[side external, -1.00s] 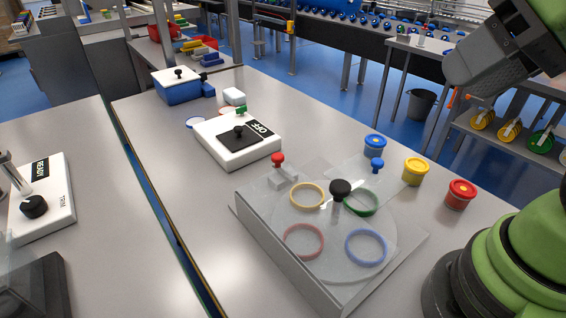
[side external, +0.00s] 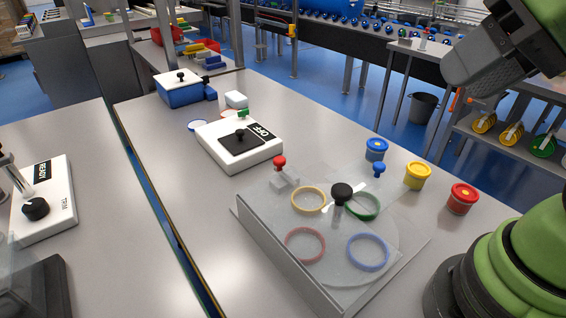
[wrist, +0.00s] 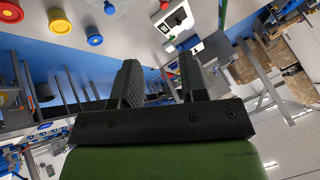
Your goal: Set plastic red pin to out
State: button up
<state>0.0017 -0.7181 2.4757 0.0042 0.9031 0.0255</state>
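The red pin (side external: 279,162) has a round red knob and stands upright at the back left corner of a clear-topped carrier (side external: 262,235), on a small pale block. A red knob (wrist: 163,5) shows at the top edge of the wrist view. A blue pin (side external: 379,168) stands at the carrier's back right, and a black knob (side external: 341,192) rises from its middle. Colored rings lie under the clear cover. My gripper (wrist: 160,62) is open and empty, its two dark fingers apart. In the side view it is high at the upper right, well away from the red pin.
Blue (side external: 376,150), yellow (side external: 418,176) and red (side external: 462,198) tubs stand right of the carrier. A white box marked OFF (side external: 215,152) sits behind it, with a blue box (side external: 180,92) farther back. A gap separates the left table, which bears a white READY box (side external: 55,205).

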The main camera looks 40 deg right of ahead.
jog(key=w+m+g, duration=0.2)
jog(key=w+m, duration=0.2)
jog(key=w, duration=0.3)
jog(key=m+g+y, duration=0.2)
jog(key=m+g, duration=0.1)
jog(key=m, duration=1.1)
send_over(280, 159)
jog(key=s+d, duration=0.2)
jog(key=d, duration=0.2)
notch_tip(280, 159, down, 16)
jog(key=x, duration=1)
jog(key=shift+f, duration=0.25)
